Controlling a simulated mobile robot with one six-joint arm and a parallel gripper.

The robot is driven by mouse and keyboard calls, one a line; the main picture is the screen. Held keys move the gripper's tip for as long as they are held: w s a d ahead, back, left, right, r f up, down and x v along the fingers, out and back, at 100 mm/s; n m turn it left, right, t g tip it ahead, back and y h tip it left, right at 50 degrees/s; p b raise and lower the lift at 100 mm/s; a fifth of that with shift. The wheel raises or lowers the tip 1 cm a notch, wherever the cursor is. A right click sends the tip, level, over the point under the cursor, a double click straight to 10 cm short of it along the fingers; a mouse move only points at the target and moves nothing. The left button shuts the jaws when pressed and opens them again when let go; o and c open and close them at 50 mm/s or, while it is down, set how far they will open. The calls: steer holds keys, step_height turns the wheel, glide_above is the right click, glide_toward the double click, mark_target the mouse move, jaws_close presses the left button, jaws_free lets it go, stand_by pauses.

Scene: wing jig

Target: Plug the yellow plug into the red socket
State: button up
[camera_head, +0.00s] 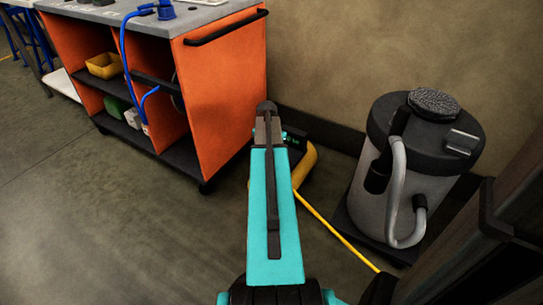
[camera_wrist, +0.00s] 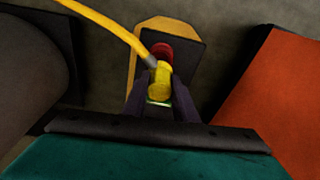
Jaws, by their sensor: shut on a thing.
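In the wrist view, my gripper (camera_wrist: 160,87) is shut on the yellow plug (camera_wrist: 159,78), with one dark finger on each side of it. A yellow cable (camera_wrist: 112,26) runs from the plug to the upper left. The red socket (camera_wrist: 162,51) is directly beyond the plug, on a dark, yellow-edged unit (camera_wrist: 182,37). The plug overlaps the socket's lower part in this view; I cannot tell whether they touch or the plug is inside. In the head view, my turquoise arm hides the plug, the socket and my fingers.
An orange cart (camera_head: 222,95) with a grey top stands left of my arm and appears at right in the wrist view (camera_wrist: 275,95). A grey drum-shaped machine (camera_head: 365,190) stands on the right. The yellow cable (camera_head: 335,234) runs towards its base. Floor at left is clear.

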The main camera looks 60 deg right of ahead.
steer(key=shift+f, duration=1.9)
stand_by(1.7)
steer(key=o, duration=1.1)
step_height(320, 180, up, 14)
steer(key=a+p, duration=0.2)
steer(key=p, duration=0.2)
steer(key=shift+f, duration=0.15)
steer(key=shift+s+a, duration=0.1)
